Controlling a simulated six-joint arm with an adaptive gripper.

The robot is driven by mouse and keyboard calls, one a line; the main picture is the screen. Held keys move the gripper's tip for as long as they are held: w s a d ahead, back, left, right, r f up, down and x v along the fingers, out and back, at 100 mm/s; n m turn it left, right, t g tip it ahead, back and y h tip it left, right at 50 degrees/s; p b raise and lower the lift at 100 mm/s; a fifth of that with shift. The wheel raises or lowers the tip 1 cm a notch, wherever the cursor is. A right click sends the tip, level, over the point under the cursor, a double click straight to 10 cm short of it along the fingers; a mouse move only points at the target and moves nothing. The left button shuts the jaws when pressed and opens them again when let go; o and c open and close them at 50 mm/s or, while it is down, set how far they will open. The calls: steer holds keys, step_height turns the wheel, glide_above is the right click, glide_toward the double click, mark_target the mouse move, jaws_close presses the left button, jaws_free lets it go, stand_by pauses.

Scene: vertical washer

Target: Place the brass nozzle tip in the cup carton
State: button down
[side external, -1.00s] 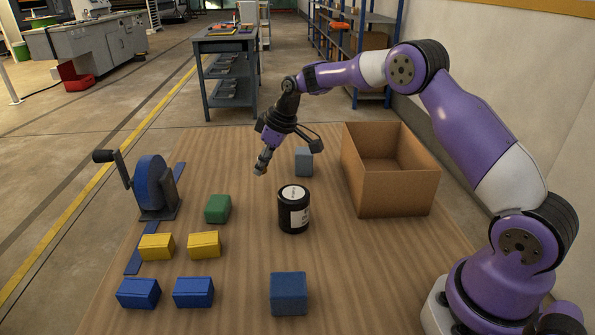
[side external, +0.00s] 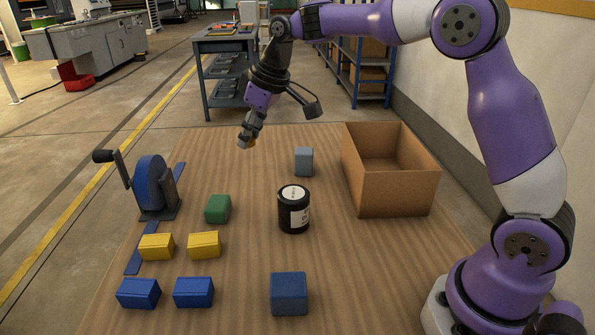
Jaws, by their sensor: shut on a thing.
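My gripper (side external: 246,141) is raised above the far part of the wooden table, left of the grey block. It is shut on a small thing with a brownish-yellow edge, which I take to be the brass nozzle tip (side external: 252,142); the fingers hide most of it. The cup carton (side external: 392,192) is an open brown cardboard box at the right of the table. Its near and left walls show, and part of its inside looks empty. My gripper is well to the left of the carton and apart from it.
A black canister (side external: 293,212) with a white label stands mid-table. A grey block (side external: 304,162) is behind it. A green block (side external: 217,209), yellow and blue blocks, and a blue hand-cranked wheel (side external: 151,186) are at the left. A dark blue cube (side external: 288,293) is in front.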

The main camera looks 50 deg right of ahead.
steer(key=s+d+m+h, duration=0.1)
steer(key=s+d+m, duration=0.1)
steer(key=d, duration=0.6)
steer(key=s+d+m+h, duration=0.1)
steer(key=s+d+m, duration=0.15)
steer(key=d, duration=0.65)
steer(key=m+h, duration=0.2)
steer(key=m, duration=0.3)
glide_above(371, 169)
steer(key=s, duration=0.1)
steer(key=f, duration=1.1)
steer(key=shift+s+a, duration=0.2)
steer(key=shift+a, duration=0.15)
steer(key=shift+f, duration=2.1)
steer(key=shift+f, duration=0.1)
steer(key=c, duration=0.5)
jaws_free()
steer(key=shift+c, duration=0.2)
